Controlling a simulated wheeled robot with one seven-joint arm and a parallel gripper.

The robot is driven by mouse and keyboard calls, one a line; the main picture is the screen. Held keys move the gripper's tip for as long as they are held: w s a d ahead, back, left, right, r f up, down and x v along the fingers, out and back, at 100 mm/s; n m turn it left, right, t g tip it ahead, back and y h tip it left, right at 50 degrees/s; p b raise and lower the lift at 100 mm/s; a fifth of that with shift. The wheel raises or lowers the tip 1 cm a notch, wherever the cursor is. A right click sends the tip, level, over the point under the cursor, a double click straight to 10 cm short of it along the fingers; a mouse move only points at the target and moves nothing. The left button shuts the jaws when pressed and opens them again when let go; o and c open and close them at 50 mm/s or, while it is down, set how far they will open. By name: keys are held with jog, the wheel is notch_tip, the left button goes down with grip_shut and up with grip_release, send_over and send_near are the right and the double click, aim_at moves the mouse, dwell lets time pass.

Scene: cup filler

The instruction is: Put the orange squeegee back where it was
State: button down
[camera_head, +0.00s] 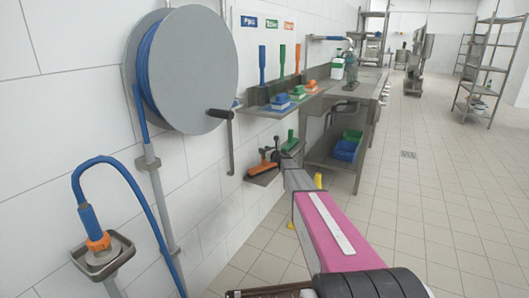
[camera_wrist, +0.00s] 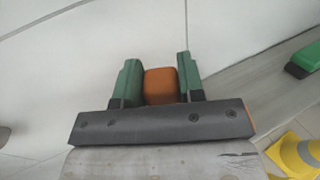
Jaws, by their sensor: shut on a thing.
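The orange squeegee (camera_head: 262,168) is at the low wall shelf (camera_head: 266,179), below the longer shelf. I cannot tell whether it rests on the low shelf or is held just above it. My gripper (camera_head: 275,157) is at the squeegee, with the arm reaching in from the lower right. In the wrist view, the green-padded fingers of my gripper (camera_wrist: 157,70) are shut on both sides of an orange block, part of the squeegee (camera_wrist: 160,86). The rest of the squeegee is mostly hidden behind the dark gripper body; a small orange bit shows at its right.
A green tool (camera_head: 290,140) stands right of the squeegee; it also shows in the wrist view (camera_wrist: 304,60). A long shelf (camera_head: 262,112) with brushes juts out above. A hose reel (camera_head: 182,68) hangs left. A yellow object (camera_head: 318,181) is below the arm.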

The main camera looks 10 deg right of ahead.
jog(key=shift+f, duration=0.15)
jog(key=c, duration=0.7)
grip_release()
jog(key=shift+c, duration=0.2)
jog(key=s+d+f+m+h, duration=0.1)
jog(key=s+d+m+h, duration=0.4)
jog(key=s+m, duration=0.45)
jog(key=s+d+m+h, duration=0.4)
jog(key=s+m+h, duration=0.1)
jog(key=s+m, duration=0.5)
jog(key=s+a+f+m+g, duration=0.2)
jog(key=s+m+g, duration=0.3)
jog(key=s, duration=0.7)
jog(key=s+a+f+m+g, duration=0.3)
jog(key=s+a+m+g, duration=0.1)
jog(key=s+m, duration=0.6)
jog(key=s+a+f+m+g, duration=0.3)
jog(key=s+m+g, duration=0.3)
jog(key=s, duration=0.9)
jog(key=shift+s+f+m+y, duration=0.15)
jog(key=shift+s+m+y, duration=0.25)
jog(key=shift+m, duration=0.45)
